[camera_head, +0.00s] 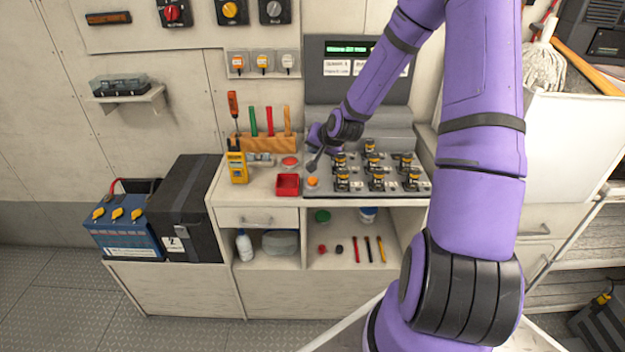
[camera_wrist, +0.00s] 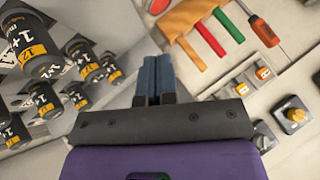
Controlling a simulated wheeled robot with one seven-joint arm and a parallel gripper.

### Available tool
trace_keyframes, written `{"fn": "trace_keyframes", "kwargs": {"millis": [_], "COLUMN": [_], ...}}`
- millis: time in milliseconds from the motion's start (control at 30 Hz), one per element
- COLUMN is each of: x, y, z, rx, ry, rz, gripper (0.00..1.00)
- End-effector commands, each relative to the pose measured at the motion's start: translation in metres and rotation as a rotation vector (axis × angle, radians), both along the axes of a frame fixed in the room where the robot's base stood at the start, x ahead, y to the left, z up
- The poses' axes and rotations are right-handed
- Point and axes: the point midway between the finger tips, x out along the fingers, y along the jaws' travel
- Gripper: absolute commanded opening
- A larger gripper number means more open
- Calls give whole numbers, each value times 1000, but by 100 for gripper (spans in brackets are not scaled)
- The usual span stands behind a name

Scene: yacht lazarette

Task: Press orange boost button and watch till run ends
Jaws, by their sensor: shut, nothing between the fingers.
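The orange button (camera_head: 313,181) sits on the front left corner of the dark panel (camera_head: 345,188) on the bench, to the right of a small red tray. My gripper (camera_head: 312,166) is shut and empty, its tips just above the orange button in the head view. I cannot tell whether they touch it. In the wrist view the blue-grey fingers (camera_wrist: 154,75) are closed together, and the button is not visible there. A machine with a green-lit display (camera_head: 349,48) stands behind the panel; its text is too small to read and my arm covers part of it.
Several black and yellow cylinders (camera_head: 376,180) stand on the panel right of the button. The red tray (camera_head: 288,185), a yellow meter (camera_head: 237,166) and a wooden tool rack (camera_head: 264,143) are close on the left. A blue battery (camera_head: 124,236) stands further left.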

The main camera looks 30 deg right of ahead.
Motion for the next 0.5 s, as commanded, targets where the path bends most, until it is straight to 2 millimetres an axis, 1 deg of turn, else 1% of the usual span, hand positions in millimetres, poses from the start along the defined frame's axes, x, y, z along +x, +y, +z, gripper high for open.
{"fn": "trace_keyframes", "kwargs": {"millis": [300,500], "x": [0,0], "y": [1,0], "z": [-41,-62], "rx": [2,0], "ry": [3,2], "rz": [0,1], "gripper": [0,0]}}
